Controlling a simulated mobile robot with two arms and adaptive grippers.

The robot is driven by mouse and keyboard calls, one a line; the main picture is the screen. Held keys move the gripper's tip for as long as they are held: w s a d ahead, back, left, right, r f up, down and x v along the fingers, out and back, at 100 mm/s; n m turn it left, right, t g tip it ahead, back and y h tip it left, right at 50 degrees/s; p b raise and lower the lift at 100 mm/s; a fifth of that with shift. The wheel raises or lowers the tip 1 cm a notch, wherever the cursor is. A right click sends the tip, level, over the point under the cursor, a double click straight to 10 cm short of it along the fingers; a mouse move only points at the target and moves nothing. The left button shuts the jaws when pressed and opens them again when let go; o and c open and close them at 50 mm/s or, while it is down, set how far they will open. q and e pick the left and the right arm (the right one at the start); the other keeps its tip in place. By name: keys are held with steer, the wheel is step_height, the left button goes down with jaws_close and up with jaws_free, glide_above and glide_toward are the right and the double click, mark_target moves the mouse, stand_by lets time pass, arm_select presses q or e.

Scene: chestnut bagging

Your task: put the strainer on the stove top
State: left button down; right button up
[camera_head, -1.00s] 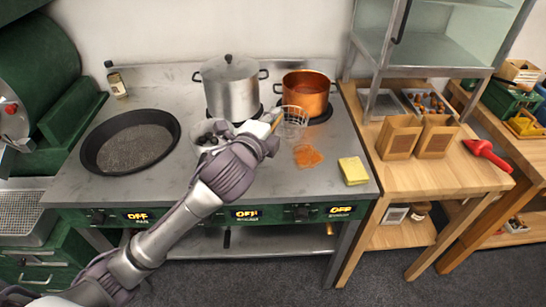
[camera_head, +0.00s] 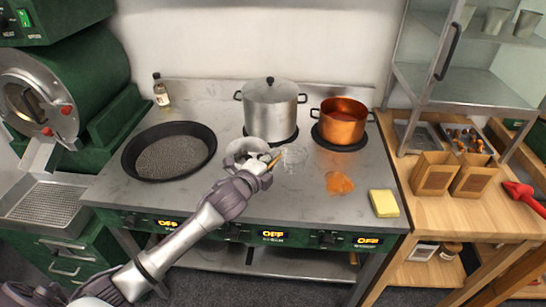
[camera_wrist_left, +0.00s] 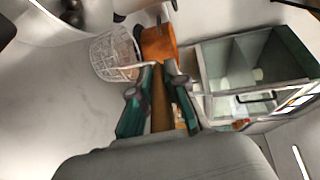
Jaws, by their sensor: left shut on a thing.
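The strainer is a wire basket (camera_head: 295,157) with a wooden handle (camera_head: 275,160). My left gripper (camera_head: 266,164) is shut on the handle. The basket is over the bare grey stove top (camera_head: 285,195), in front of the steel pot. I cannot tell if it touches the surface. In the left wrist view the gripper (camera_wrist_left: 160,75) has its fingers around the brown handle (camera_wrist_left: 160,105), and the wire basket (camera_wrist_left: 115,55) is ahead and to the left. My right gripper is not in view.
Paper bags (camera_head: 434,178) stand on the wooden table.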

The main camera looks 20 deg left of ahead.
arm_select(q)
steer(key=shift+f, duration=0.15)
steer(key=c, duration=1.2)
jaws_free()
steer(key=s+a+r+b, duration=0.1)
steer(key=s+r, duration=0.1)
steer(key=s, duration=1)
steer(key=shift+a+b, duration=0.3)
steer(key=shift+b, duration=0.1)
steer(key=shift+w+f, duration=0.1)
